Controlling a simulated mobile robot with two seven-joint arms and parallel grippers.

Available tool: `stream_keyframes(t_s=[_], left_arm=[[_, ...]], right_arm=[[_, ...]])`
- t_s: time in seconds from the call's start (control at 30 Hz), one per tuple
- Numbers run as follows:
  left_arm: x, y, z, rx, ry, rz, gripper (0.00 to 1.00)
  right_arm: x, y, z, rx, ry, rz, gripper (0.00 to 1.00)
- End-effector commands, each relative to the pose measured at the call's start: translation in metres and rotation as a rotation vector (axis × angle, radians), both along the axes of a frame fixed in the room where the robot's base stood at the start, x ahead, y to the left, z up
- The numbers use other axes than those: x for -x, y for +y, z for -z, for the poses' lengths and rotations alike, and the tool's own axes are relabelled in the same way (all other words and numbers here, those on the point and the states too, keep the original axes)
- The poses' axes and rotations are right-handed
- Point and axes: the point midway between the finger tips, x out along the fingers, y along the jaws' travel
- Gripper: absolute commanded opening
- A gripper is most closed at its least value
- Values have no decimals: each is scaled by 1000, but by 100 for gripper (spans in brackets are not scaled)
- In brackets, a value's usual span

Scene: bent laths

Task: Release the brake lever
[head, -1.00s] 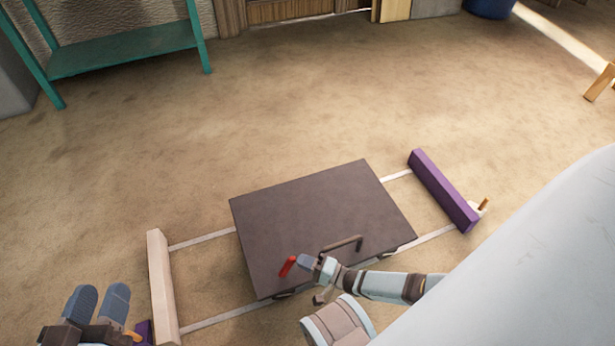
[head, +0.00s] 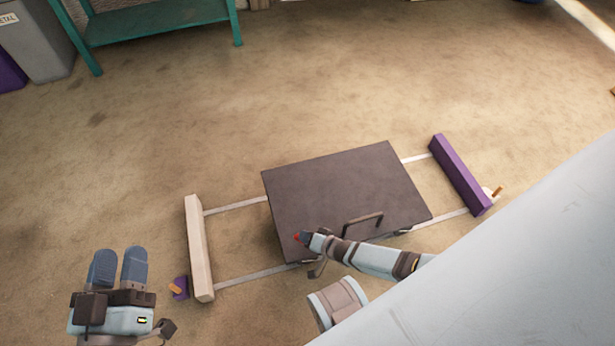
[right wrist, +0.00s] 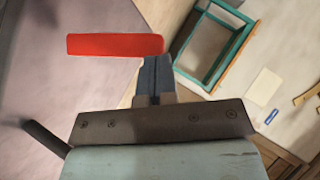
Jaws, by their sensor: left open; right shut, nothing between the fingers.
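The red brake lever (head: 297,238) shows as a small tip at the near left corner of a dark cart's top (head: 340,190). My right gripper's fingers cover most of it in the head view. In the right wrist view the red lever (right wrist: 115,44) lies across the fingertips. My right gripper (head: 306,237) is shut with nothing between its fingers; its fingertips (right wrist: 156,62) meet the lever's edge in the picture, but contact cannot be told. My left gripper (head: 118,256) is open and empty, left of the cart and away from it.
The cart stands over two pale rails between a cream beam (head: 199,248) on the left and a purple beam (head: 460,175) on the right. A bar handle (head: 362,223) rises from its top. A teal bench (head: 155,22) stands at the back left. The floor between is clear.

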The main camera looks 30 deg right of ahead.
Motion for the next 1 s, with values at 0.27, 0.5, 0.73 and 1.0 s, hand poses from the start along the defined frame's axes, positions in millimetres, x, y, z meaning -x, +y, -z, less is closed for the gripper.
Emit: stream_keyframes(t_s=[0.27, 0.5, 0.73, 1.0], left_arm=[[-1, 2, 6, -17, 24, -5, 43], [-1, 2, 6, -20, 27, -6, 43], [-1, 2, 7, -20, 27, -6, 43], [-1, 2, 4, -26, 30, -7, 43]], right_arm=[[-3, 9, 2, 13, 2, 0, 0], [-4, 12, 3, 12, 2, 0, 0], [-4, 13, 3, 11, 1, 0, 0], [-4, 13, -3, 10, -1, 0, 0]])
